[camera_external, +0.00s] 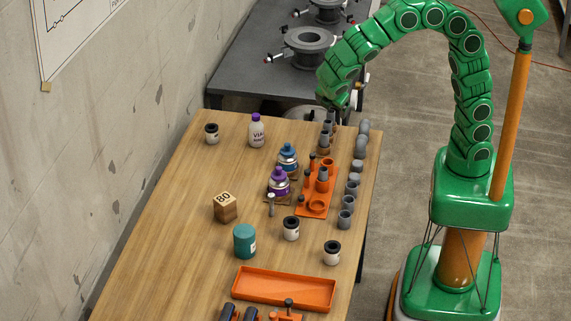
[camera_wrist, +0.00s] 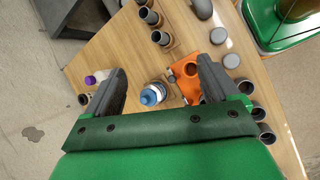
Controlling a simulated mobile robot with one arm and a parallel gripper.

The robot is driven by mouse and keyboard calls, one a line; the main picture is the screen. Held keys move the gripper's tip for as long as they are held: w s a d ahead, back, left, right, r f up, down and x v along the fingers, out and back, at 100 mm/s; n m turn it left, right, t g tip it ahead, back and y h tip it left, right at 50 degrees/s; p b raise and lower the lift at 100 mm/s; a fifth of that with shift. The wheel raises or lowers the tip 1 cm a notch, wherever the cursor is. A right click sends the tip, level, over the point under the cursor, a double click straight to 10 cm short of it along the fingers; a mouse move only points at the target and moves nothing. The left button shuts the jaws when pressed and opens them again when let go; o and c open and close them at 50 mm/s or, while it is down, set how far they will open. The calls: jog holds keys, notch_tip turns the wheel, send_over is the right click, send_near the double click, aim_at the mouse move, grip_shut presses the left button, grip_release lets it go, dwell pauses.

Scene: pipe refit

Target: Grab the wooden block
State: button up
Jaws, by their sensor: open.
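The wooden block (camera_external: 225,208) is a small light-brown cube marked "80". It sits on the wooden table (camera_external: 185,190), left of the middle, in the external view. I do not see it in the wrist view. My gripper (camera_external: 335,106) is above the far right part of the table, well away from the block. In the wrist view the two dark fingers of my gripper (camera_wrist: 160,88) are spread apart. Nothing is held between them; a blue-capped bottle (camera_wrist: 152,94) shows below, in the gap.
Near the block stand a teal can (camera_external: 244,242), a purple-topped bottle (camera_external: 279,182) and a blue-topped bottle (camera_external: 287,158). An orange fixture (camera_external: 314,205) and several grey pipe fittings (camera_external: 347,219) line the right side. An orange tray (camera_external: 284,289) lies in front. The table's left side is mostly clear.

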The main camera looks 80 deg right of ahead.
jog(key=w+a+f+n+t+h, duration=0.15)
jog(key=w+a+f+n, duration=0.25)
jog(key=w+a, duration=0.4)
jog(key=n+t, duration=0.9)
jog(key=n, duration=0.3)
send_near(225, 199)
jog(key=w+d, duration=0.1)
jog(key=w, duration=0.1)
jog(key=shift+s+f+x, duration=0.1)
jog(key=shift+f+x, duration=0.05)
jog(key=shift+x, duration=1.25)
jog(key=shift+s+f+x, duration=0.1)
jog(key=shift+f+x, duration=0.1)
jog(key=shift+x, duration=1.2)
jog(key=shift+s+f+x, duration=0.1)
jog(key=shift+f+x, duration=0.05)
jog(key=shift+x, duration=1.25)
jog(key=shift+d, duration=0.1)
jog(key=c, duration=1.1)
jog(key=shift+r, duration=0.15)
jog(key=shift+c, duration=0.2)
